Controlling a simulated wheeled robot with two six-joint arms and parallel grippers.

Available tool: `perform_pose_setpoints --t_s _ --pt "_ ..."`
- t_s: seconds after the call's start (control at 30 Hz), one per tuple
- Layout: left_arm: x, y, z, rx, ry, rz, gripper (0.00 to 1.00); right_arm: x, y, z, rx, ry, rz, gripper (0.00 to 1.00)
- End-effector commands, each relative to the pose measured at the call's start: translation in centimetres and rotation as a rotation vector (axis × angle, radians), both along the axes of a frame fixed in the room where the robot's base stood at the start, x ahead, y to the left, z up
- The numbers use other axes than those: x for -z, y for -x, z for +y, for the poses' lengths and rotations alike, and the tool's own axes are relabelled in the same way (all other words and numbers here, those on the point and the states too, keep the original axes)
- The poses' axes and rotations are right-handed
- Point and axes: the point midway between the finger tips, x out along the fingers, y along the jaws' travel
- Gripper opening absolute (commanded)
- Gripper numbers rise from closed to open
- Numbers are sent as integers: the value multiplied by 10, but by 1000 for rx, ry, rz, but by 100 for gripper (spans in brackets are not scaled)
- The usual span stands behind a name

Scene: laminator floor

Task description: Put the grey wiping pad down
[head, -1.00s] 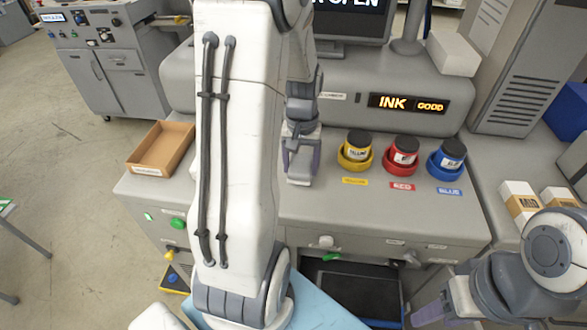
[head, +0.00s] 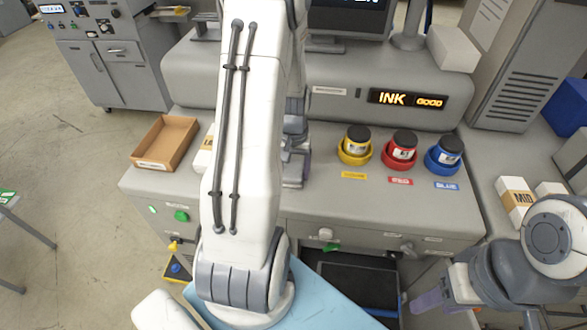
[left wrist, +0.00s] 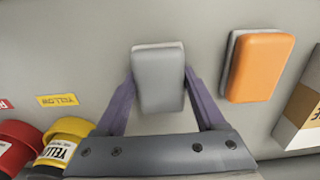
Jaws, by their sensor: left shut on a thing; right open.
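The grey wiping pad (left wrist: 158,80) sits between the two purple fingers of my left gripper (left wrist: 160,92) in the left wrist view. The left gripper is shut on it. The pad is over or on the grey counter; I cannot tell whether it touches. An orange pad (left wrist: 262,66) lies beside it, a small gap to the right in that view. In the head view my left gripper (head: 294,172) is at the counter, left of the yellow ink pot, and my arm partly hides it. My right gripper (head: 430,300) is open and empty at lower right, in front of the counter.
Yellow (head: 355,146), red (head: 400,151) and blue (head: 445,155) ink pots stand in matching rings to the right. An open cardboard tray (head: 165,143) is at the counter's left. A box (head: 205,150) shows partly behind my left arm. Bare counter lies around the grey pad.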

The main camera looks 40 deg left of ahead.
Motion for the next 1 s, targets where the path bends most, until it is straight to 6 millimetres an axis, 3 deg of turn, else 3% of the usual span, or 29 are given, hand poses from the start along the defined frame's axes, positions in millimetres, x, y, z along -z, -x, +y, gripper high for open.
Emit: perform_pose_setpoints --t_s 0.07,0.1,0.13,0.4,0.57,1.0 --pt "5 0 0 0 0 0 11 3 0 0 0 0 0 50" --pt "3 0 0 0 0 0 87 2 0 0 0 0 0 50" --pt "3 0 0 0 1 1 98 2 0 0 0 0 0 50" --pt "4 2 1 0 1 4 100 2 0 0 0 0 0 50" --pt "-6 1 1 0 -1 1 100 0 0 0 0 0 0 50" --pt "-96 -1 0 0 -3 -4 100 18 0 0 -1 0 0 50"
